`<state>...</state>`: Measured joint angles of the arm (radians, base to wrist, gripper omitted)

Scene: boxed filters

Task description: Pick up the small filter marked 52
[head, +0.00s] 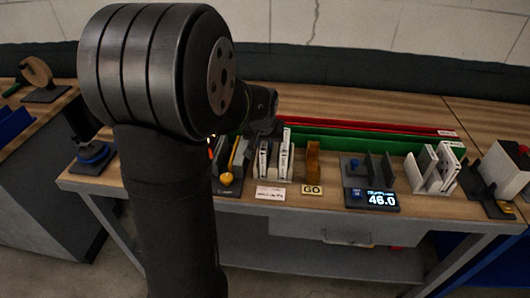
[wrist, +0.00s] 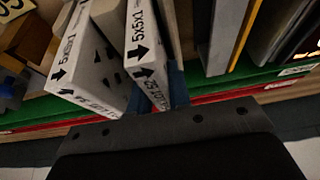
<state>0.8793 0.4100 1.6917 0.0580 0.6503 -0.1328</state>
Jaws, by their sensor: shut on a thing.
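My gripper (head: 274,127) reaches over the row of small white filters at the middle of the bench; the arm hides part of it. In the wrist view, my gripper (wrist: 165,92) is shut on a narrow white filter (wrist: 146,52) with black arrows and print reading like "5x5x1". This filter also shows in the head view (head: 286,150), standing slightly higher than its neighbour. A second white filter (wrist: 85,62) with similar print stands tilted to the left in the wrist view.
Green (head: 360,143) and red (head: 400,129) long trays lie behind the filters. A brown block (head: 313,160) and a GO label (head: 312,190) are to the right.

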